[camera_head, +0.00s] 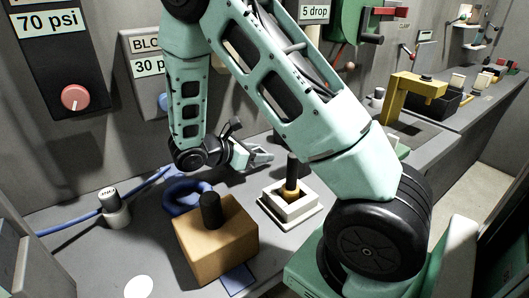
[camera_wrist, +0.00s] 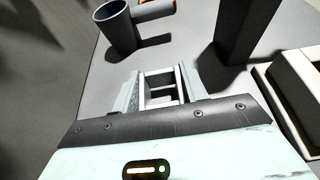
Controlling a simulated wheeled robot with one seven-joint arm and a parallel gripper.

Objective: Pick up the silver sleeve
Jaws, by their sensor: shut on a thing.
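My gripper (camera_wrist: 160,88) is shut on a small pale silvery piece with a hollow, dark middle, which I take for the silver sleeve (camera_wrist: 161,74). It shows between the two fingers in the wrist view. In the head view my gripper (camera_head: 258,157) is low over the grey bench, between the back panel and the white square fixture (camera_head: 303,216). The sleeve is too small there to tell from the fingers. I cannot tell whether it touches the bench.
A black post with a brass collar (camera_head: 290,190) stands in the white fixture. A wooden block (camera_head: 216,243) with a black knob and a blue ring (camera_head: 186,196) are to the left. A dark grey open cup (camera_wrist: 116,28) stands ahead in the wrist view, near a dark post (camera_wrist: 240,35).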

